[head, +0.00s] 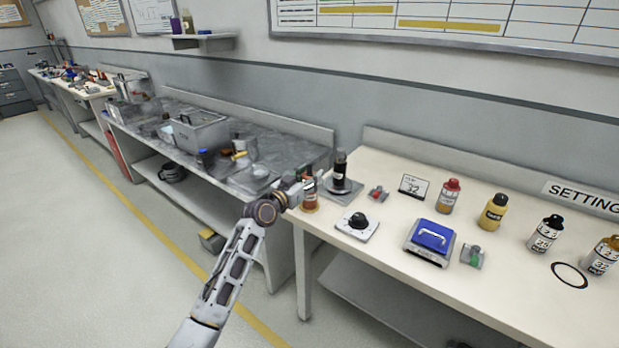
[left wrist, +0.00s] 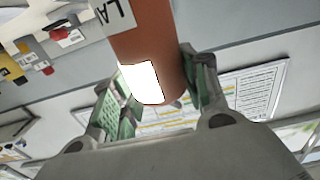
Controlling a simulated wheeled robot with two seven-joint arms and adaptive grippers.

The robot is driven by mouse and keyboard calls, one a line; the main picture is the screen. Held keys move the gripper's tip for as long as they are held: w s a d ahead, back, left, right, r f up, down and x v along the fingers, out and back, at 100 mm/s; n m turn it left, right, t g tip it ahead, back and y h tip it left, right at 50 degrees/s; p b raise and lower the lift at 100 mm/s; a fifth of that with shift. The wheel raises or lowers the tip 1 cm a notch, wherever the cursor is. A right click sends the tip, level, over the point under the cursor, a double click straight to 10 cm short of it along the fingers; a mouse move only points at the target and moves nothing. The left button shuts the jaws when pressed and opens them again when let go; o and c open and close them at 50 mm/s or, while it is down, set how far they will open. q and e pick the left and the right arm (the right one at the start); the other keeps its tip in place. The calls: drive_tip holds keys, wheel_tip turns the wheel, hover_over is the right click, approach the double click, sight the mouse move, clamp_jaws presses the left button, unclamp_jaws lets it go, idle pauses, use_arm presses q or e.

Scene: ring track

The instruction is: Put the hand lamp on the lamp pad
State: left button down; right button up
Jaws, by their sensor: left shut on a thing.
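My left gripper (head: 306,187) is at the left end of the cream bench, shut on an upright orange-brown cylinder, which I take to be the hand lamp (head: 311,203). In the left wrist view the lamp (left wrist: 146,45) has a bright white patch and stands between the green-padded fingers of the left gripper (left wrist: 150,95). A pale plate with the letters "LA" shows beside it, partly cut off. I cannot tell for sure which thing is the lamp pad. A grey round plate (head: 353,188) just right of the gripper bears a dark upright cylinder (head: 340,165). My right gripper is out of view.
A dial plate (head: 357,226), a blue-topped box with a handle (head: 430,240) and a green-knobbed switch (head: 474,256) stand on the cream bench. A cluttered grey bench (head: 285,150) stands left, beyond a gap.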

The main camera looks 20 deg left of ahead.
use_arm(q)
drive_tip(key=c, duration=1.2)
unclamp_jaws()
drive_tip(key=shift+f, duration=0.1)
drive_tip(key=o, duration=0.4)
drive_tip(key=shift+o, duration=0.2)
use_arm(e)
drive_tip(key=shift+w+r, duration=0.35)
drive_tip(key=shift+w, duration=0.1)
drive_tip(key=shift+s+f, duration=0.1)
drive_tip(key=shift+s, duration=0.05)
